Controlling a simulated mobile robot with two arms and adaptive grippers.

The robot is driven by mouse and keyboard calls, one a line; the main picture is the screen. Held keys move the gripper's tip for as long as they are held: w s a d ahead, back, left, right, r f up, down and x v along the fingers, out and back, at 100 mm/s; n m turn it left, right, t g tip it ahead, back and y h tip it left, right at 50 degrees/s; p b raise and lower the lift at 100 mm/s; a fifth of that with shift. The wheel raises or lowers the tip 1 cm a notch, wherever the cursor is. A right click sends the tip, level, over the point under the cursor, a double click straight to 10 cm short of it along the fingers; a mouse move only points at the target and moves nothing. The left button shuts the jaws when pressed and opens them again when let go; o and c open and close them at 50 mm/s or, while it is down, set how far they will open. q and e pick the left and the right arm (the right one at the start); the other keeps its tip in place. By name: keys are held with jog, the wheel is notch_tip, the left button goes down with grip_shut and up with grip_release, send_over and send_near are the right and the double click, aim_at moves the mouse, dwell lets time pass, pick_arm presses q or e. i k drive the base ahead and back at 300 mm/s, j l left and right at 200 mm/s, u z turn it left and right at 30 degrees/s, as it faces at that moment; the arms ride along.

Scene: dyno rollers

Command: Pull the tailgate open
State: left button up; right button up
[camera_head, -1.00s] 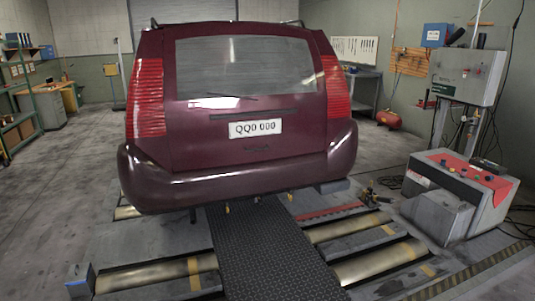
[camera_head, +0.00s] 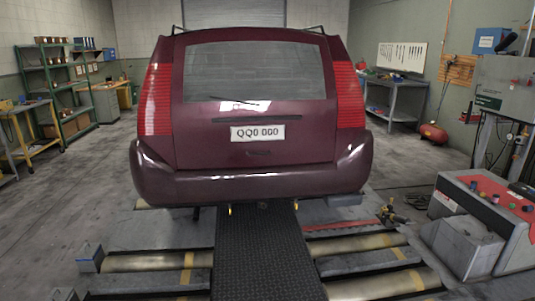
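The tailgate (camera_head: 208,145) is the rear door of a dark red car standing straight ahead of me, and it looks closed. It has a wide rear window (camera_head: 254,70), a dark strip (camera_head: 254,119) above the white number plate (camera_head: 257,133), and a small dark recess or handle (camera_head: 259,153) below the plate. The rear bumper (camera_head: 255,187) runs under it. Neither of my grippers shows in the head view.
Rollers (camera_head: 150,262) and a dark ribbed ramp (camera_head: 262,255) lie in the floor before the car. A grey console (camera_head: 485,222) with a red top stands at right. Shelves (camera_head: 60,90) and a table (camera_head: 25,130) are at left. Bare floor lies left of the car.

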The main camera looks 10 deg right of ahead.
aim_at(249, 81)
jog(key=i+l, duration=0.2)
jog(key=l, duration=0.15)
jog(key=i+l+u, duration=0.1)
jog(key=l, duration=0.25)
jog(key=i+l, duration=0.45)
jog(key=l, duration=0.25)
jog(key=u, duration=0.05)
